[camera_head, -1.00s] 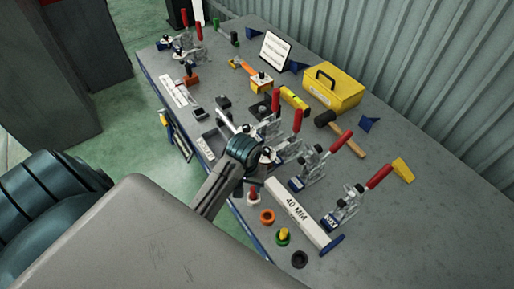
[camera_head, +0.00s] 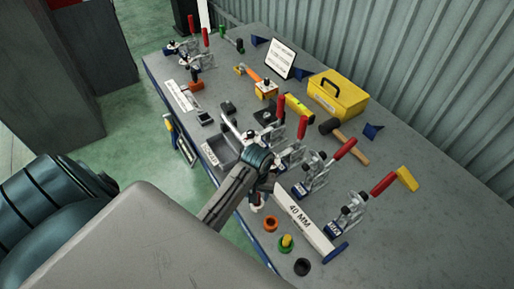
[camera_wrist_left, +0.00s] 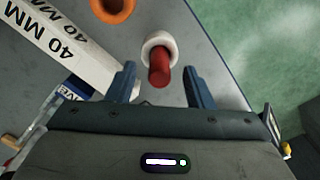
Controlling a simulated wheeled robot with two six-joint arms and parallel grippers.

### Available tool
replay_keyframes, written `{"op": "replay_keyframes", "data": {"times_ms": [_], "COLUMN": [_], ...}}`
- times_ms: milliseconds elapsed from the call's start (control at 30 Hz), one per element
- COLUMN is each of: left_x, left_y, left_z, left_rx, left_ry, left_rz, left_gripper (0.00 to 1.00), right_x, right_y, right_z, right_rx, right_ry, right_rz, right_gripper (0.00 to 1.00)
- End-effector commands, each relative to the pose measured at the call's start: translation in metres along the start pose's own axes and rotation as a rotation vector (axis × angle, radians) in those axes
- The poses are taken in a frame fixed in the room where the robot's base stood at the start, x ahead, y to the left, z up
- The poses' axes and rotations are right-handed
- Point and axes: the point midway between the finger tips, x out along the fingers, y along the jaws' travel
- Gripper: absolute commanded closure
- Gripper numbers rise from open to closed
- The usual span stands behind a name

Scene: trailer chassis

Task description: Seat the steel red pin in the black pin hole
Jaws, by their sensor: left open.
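The red pin (camera_wrist_left: 160,70) stands in a white ring-shaped holder (camera_wrist_left: 160,45) in the left wrist view. My left gripper (camera_wrist_left: 160,84) is open, with one blue finger on each side of the pin and clear gaps between. In the head view the left gripper (camera_head: 262,188) is over the white holder (camera_head: 257,207) and mostly hides the pin. The black pin hole (camera_head: 302,267) is a dark round piece near the table's front edge, and it looks empty. My right gripper is not in view.
An orange ring (camera_head: 271,223) and a green holder with a yellow pin (camera_head: 286,243) stand between the white holder and the black one. A white 40 MM bar (camera_head: 302,218) lies beside them. Toggle clamps with red handles (camera_head: 311,173) stand behind.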

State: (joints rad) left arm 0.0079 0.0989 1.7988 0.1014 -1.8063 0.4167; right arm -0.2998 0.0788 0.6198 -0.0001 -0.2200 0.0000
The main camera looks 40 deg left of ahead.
Motion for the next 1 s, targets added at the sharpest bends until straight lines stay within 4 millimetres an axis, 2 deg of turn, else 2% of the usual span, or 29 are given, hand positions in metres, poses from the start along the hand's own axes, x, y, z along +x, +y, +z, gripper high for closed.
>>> {"op": "replay_keyframes", "data": {"times_ms": [33, 200, 467, 700, 1000], "left_x": [0.003, 0.025, 0.029, 0.029, 0.028], "left_y": [0.0, 0.001, 0.001, 0.001, 0.001], "left_z": [0.002, 0.001, 0.001, 0.001, 0.001], "left_rx": [0.0, 0.001, 0.001, 0.001, 0.001], "left_ry": [-0.005, -0.002, 0.0, 0.0, 0.001], "left_rz": [-0.001, 0.0, 0.001, 0.001, 0.001], "left_gripper": [0.53, 0.53, 0.53, 0.98, 1.0], "right_x": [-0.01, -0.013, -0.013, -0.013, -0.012], "right_y": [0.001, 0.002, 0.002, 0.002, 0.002], "right_z": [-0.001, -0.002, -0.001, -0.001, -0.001], "right_rx": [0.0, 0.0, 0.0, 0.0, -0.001], "right_ry": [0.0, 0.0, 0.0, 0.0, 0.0], "right_rz": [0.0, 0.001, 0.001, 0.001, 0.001], "right_gripper": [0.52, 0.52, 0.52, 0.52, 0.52]}}
